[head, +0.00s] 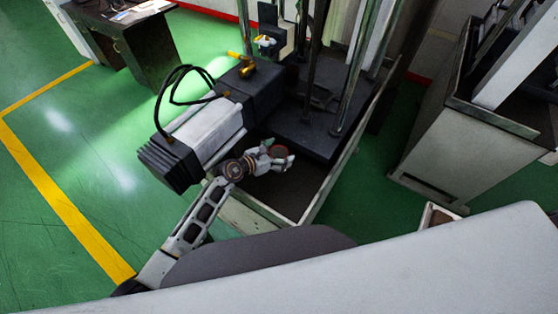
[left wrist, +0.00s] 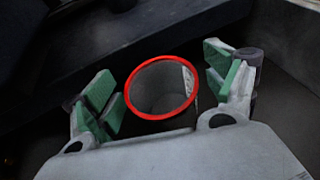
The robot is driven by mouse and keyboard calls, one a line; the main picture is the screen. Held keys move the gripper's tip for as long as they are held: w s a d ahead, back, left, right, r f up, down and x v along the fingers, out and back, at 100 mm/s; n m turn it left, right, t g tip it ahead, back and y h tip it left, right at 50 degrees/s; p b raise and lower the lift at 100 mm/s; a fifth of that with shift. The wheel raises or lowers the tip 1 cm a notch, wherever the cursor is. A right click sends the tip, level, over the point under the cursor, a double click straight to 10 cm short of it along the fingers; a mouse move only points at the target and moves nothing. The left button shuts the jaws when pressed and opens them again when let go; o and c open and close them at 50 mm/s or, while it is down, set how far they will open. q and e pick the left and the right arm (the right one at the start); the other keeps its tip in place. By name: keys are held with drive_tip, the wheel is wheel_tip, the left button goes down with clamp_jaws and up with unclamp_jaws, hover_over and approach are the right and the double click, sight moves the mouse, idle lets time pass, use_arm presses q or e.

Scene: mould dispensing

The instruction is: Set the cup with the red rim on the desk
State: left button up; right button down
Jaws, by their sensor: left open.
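The cup with the red rim (left wrist: 161,88) is between the open fingers of my left gripper (left wrist: 165,92) in the left wrist view. It is grey inside, and its mouth faces the camera. Gaps show between the cup and the green finger pads on both sides. In the head view the cup (head: 279,151) is small and partly hidden by my left gripper (head: 280,160), which is over the dark tray of the machine. The desk (head: 147,38) is at the upper left of the head view, away from the gripper. My right gripper is not in view.
The machine has a motor (head: 200,140), dark block and upright posts (head: 352,75) beside my left arm. The tray has a pale raised rim (head: 333,180). Another grey machine (head: 455,130) stands at the right. Green floor with yellow lines is open at the left.

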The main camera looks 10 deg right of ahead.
use_arm(q)
drive_tip(key=shift+c, duration=0.2)
drive_tip(key=c, duration=1.5)
drive_tip(key=shift+r, duration=0.1)
drive_tip(key=shift+r, duration=0.8)
wheel_tip(320, 180, up, 16)
drive_tip(key=shift+r+b, duration=0.1)
drive_tip(key=shift+b, duration=0.2)
drive_tip(key=shift+a, duration=0.1)
